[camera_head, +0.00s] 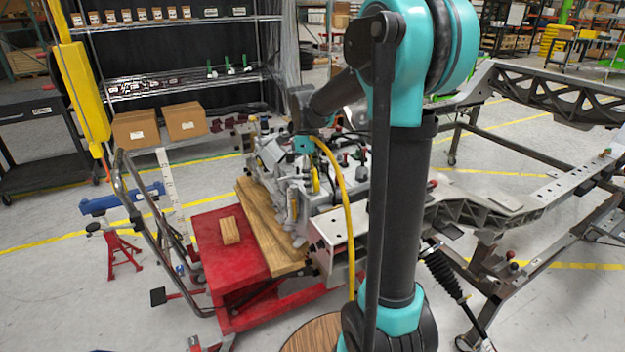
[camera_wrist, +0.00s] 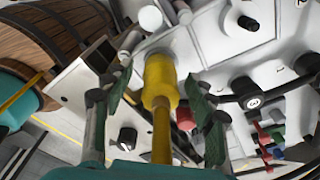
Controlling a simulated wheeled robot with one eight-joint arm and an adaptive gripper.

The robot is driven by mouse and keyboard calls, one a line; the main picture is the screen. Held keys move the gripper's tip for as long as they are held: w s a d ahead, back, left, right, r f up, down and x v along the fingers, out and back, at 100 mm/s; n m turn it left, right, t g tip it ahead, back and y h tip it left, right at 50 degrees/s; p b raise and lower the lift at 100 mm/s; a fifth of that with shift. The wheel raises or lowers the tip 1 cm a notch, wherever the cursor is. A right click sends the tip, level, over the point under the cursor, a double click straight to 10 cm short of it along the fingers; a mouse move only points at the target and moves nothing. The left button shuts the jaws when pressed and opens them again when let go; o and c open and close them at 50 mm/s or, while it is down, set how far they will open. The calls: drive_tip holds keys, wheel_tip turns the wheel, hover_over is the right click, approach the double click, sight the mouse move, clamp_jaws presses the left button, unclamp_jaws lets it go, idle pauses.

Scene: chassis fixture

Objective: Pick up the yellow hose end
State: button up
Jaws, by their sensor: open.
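The yellow hose end (camera_wrist: 160,80) is a thick yellow sleeve with a thinner yellow-brown hose trailing toward the camera in the wrist view. Its far end meets a light grey block at the top of that view; whether it is plugged in, I cannot tell. My gripper (camera_wrist: 161,88) is open, with one green-padded finger on each side of the hose end. Gaps show between the sleeve and both fingers. In the head view the yellow hose (camera_head: 346,200) curves down from my wrist toward my base. The fingers are small and unclear there.
A grey machine assembly (camera_head: 285,180) sits on a wooden board (camera_head: 257,222) over a red cart (camera_head: 215,250). In the wrist view, a black round knob (camera_wrist: 247,92) and several coloured fittings lie right of my fingers. A metal chassis frame (camera_head: 500,200) stands at the right.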

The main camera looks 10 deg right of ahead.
sight(313, 169)
clamp_jaws()
idle(0.4)
drive_tip(key=shift+r, duration=0.1)
wheel_tip(313, 169, up, 20)
idle(0.6)
